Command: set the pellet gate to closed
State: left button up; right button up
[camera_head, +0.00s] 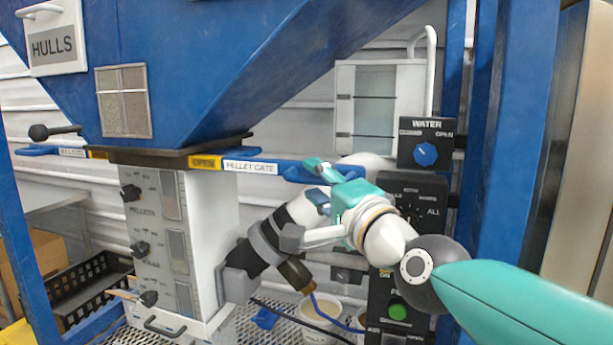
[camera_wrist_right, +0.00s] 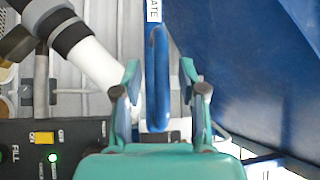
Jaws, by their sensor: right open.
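The pellet gate is a blue bar (camera_head: 290,170) under the hopper at its right side. It has a white PELLET GATE label (camera_head: 250,167) and a yellow OPEN label (camera_head: 204,162) showing beside the hopper's base. My right gripper (camera_head: 318,180) is at the bar's right, outer end. In the right wrist view the blue loop handle (camera_wrist_right: 157,85) lies between the two spread fingers of my right gripper (camera_wrist_right: 160,78). My left gripper is not in view.
The blue hopper (camera_head: 230,60) slopes overhead. A second blue gate bar (camera_head: 45,151) sticks out at left. A WATER dial box (camera_head: 427,143) and a black control panel (camera_head: 412,200) stand at right, near my arm. A pipe (camera_head: 290,215) and buckets (camera_head: 320,310) are below.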

jog(key=shift+w+a+r, duration=0.1)
jog(key=shift+w+a, duration=0.2)
jog(key=shift+w, duration=0.3)
grip_shut()
jog(key=shift+a, duration=0.15)
